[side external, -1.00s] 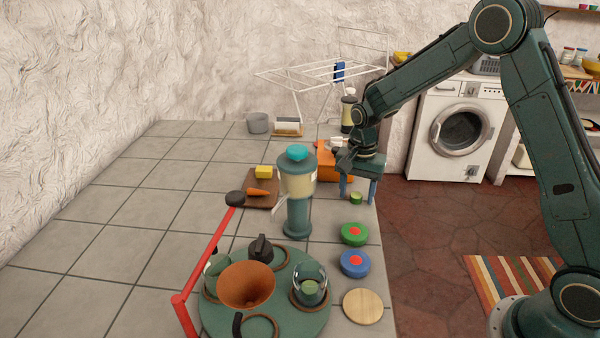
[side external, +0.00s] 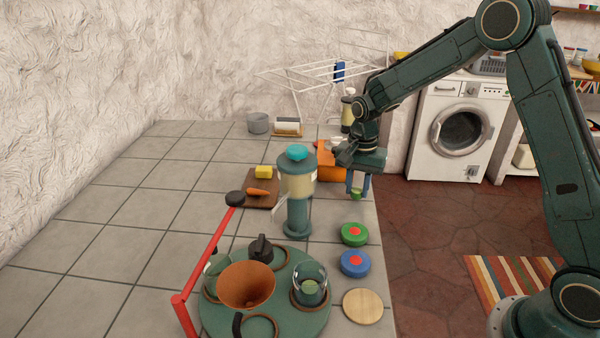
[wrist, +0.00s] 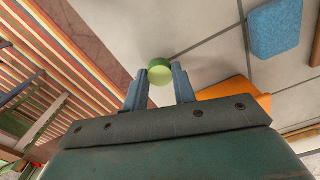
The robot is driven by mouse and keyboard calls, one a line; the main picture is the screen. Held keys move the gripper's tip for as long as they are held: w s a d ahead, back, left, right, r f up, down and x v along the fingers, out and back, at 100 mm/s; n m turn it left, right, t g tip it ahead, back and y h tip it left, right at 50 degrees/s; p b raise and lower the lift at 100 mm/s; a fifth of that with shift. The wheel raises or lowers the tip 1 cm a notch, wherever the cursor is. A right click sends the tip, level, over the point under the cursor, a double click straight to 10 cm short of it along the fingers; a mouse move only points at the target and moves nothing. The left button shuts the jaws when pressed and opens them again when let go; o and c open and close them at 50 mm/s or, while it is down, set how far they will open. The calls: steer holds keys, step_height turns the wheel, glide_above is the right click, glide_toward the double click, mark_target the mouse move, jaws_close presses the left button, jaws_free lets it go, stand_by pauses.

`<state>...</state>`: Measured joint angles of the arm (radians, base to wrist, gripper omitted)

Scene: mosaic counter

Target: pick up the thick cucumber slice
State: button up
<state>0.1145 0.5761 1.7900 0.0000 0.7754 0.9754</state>
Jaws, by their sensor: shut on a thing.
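The thick cucumber slice (side external: 356,195) is a short green disc with a paler face, near the right edge of the tiled counter. My gripper (side external: 358,186) points down with its two blue fingers shut on the slice's sides. In the wrist view the slice (wrist: 160,72) sits between the fingertips (wrist: 161,76), one on each side. It appears slightly above the counter, though the gap under it is hard to judge.
An orange box (side external: 330,168) lies behind. A round green tray (side external: 215,318) is in front.

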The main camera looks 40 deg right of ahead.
mark_target(357, 190)
step_height(357, 190, up, 19)
steer(key=shift+f, duration=0.2)
stand_by(0.8)
